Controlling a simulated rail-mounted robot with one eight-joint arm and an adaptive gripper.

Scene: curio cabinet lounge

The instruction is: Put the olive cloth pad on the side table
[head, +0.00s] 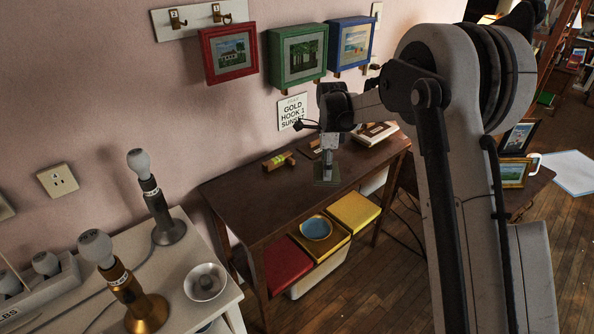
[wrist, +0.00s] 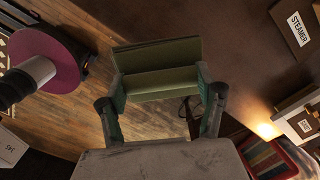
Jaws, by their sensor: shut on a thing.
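My gripper (head: 327,168) hangs fingers down over the dark wooden table (head: 235,205) in the head view. In the wrist view my gripper (wrist: 160,98) is shut on the olive cloth pad (wrist: 158,80). The pad looks folded, with a flat upper part and a raised fold between the two fingers. In the head view the pad is small and hard to separate from the fingers. I cannot tell whether it touches the tabletop. A second dark table (head: 537,182) stands at the right, partly behind my arm. I cannot tell which one is the side table.
A small wooden object (head: 279,160) lies on the tabletop left of my gripper, and a white-topped book or box (head: 375,133) lies behind it. A white table with lamps (head: 200,305) stands at the left.

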